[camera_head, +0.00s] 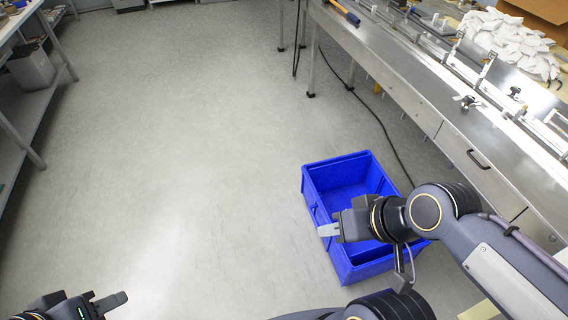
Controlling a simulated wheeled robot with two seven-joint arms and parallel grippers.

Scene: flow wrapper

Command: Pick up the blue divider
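A blue crate (337,168) stands on the floor in front of the machine, right of centre. Blue inner surfaces show in its far half, but I cannot tell a separate blue divider from the crate walls. My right gripper (328,230) is above the crate, its pale fingertips over the left wall. My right wrist and forearm hide the crate's middle and right side. I cannot tell whether the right fingers are apart. My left gripper (112,300) is at the bottom left edge, partly cut off, far from the crate. Its finger gap is not clear.
The long steel machine (435,85) runs along the right, with white packets (510,40) piled behind it. A dark cable (385,130) lies on the floor beside the crate. A shelf rack (35,95) stands at the left. The floor (190,150) between is clear.

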